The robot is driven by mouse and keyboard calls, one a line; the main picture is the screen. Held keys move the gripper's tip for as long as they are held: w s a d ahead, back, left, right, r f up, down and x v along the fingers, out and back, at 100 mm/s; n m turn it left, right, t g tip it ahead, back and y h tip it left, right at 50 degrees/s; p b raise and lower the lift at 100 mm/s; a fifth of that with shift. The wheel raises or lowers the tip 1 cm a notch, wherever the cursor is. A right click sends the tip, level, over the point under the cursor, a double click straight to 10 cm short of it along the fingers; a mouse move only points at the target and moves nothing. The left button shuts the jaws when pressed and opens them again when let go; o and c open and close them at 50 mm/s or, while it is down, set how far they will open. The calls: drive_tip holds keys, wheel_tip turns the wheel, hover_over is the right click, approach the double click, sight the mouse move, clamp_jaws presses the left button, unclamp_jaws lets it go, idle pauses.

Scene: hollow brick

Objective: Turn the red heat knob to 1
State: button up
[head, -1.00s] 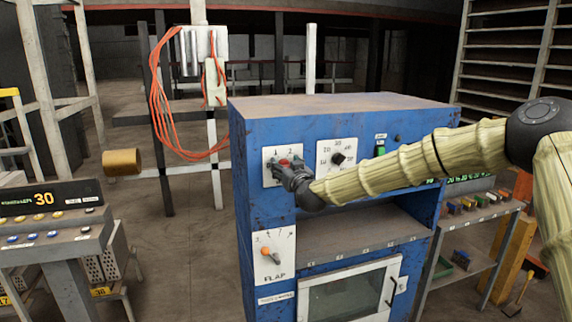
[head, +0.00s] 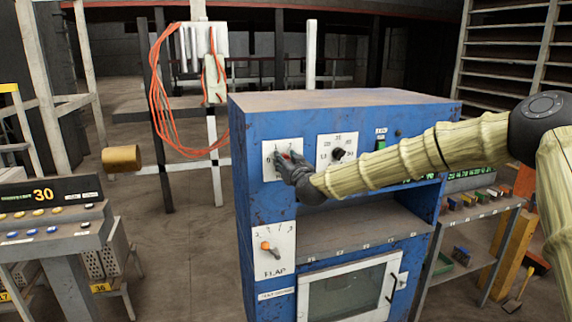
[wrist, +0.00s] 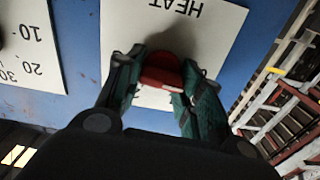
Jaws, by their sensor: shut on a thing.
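The red heat knob (wrist: 162,72) sits on a white plate (wrist: 205,32) marked HEAT, which appears upside down in the wrist view. My gripper (wrist: 163,80) has its two fingers on either side of the knob, shut on it. In the head view my gripper (head: 284,163) is at the upper left of the blue cabinet's front. Only a bit of red shows there, and the fingers and wrist cover most of the knob. The plate (head: 268,170) shows around the fingers, but the knob's pointed number is hidden.
A timer dial (head: 338,153) is just right of my gripper on the blue cabinet (head: 340,103). The orange FLAP knob (head: 266,247) is below. A console (head: 45,238) showing 30 stands at left, and a shelf of small coloured blocks (head: 478,200) at right.

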drive_tip(key=m+b, duration=0.2)
drive_tip(key=b, duration=0.1)
drive_tip(key=m+b, duration=0.2)
drive_tip(key=b, duration=0.2)
drive_tip(key=shift+d+f+m, duration=0.2)
drive_tip(key=shift+f+m, duration=0.15)
drive_tip(key=shift+m, duration=0.05)
drive_tip(key=m+b, duration=0.4)
drive_tip(key=shift+w, duration=0.1)
drive_tip(key=shift+d+r+m+b, duration=0.1)
drive_tip(key=shift+r+m+b, duration=0.1)
drive_tip(key=shift+m+b, duration=0.9)
drive_tip(key=o, duration=1)
drive_tip(key=v, duration=1.2)
drive_tip(key=shift+d+r, duration=0.1)
